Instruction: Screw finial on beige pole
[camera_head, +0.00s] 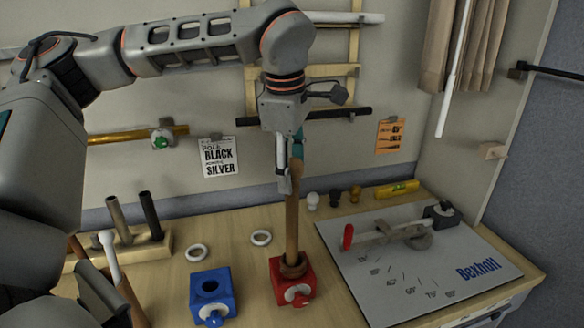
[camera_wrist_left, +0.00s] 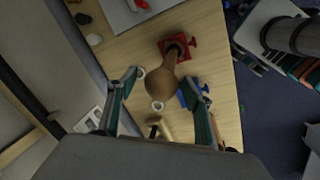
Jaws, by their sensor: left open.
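A tan-brown wooden pole (camera_head: 292,225) stands upright in the red clamp (camera_head: 280,292) on the table; the clamp also shows in the left wrist view (camera_wrist_left: 167,50). A rounded brown finial-like end (camera_wrist_left: 160,83) tops the pole in the left wrist view. My left gripper (camera_head: 289,178) is above the pole, pointing down. In the left wrist view its fingers (camera_wrist_left: 163,88) are spread to either side of the rounded end, with gaps. Whether the end is fully seated is not clear. My right gripper is not in view.
A blue clamp (camera_head: 209,290) stands left of the red one. White rings (camera_head: 261,238) lie behind. Small finials (camera_head: 335,197) and a yellow level (camera_head: 397,190) line the back. A grey board (camera_head: 400,275) covers the right side. A rack (camera_head: 150,248) holds poles at left.

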